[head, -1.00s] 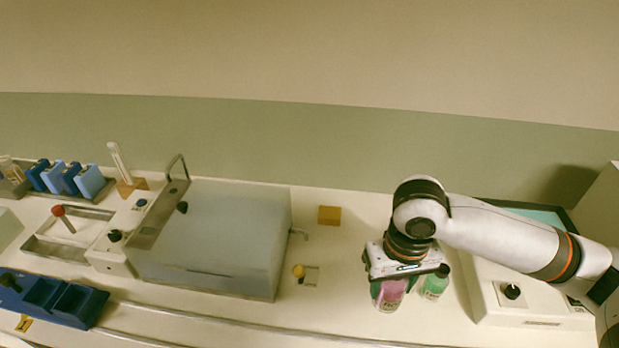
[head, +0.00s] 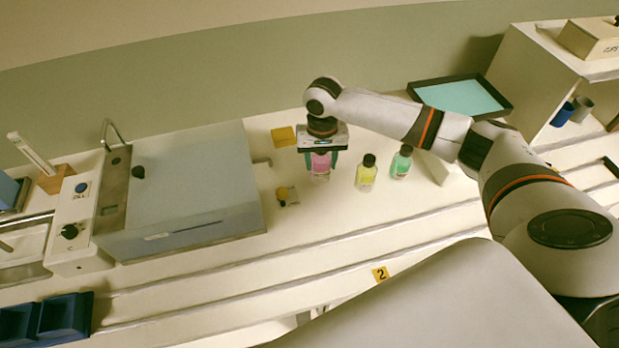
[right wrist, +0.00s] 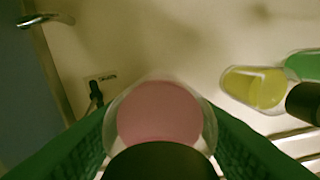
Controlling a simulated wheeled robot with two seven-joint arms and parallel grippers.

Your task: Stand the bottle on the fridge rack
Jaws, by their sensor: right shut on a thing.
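A clear bottle with pink contents (head: 320,169) is between the fingers of my right gripper (head: 320,160), over the pale counter. In the right wrist view the same pink bottle (right wrist: 160,112) sits between the green fingers, its dark cap towards the camera. My right gripper is shut on it. I cannot tell whether its base touches the counter. A yellow bottle (head: 366,174) and a green bottle (head: 401,162) stand to its right. I cannot make out a fridge rack for sure. My left gripper is not in view.
A large grey lidded box (head: 180,190) stands left of the pink bottle. A yellow block (head: 283,137) and a small yellow-knobbed fitting (head: 285,195) are close by. A dark tray with a teal inside (head: 462,98) and a white open-sided cabinet (head: 545,85) are at the right.

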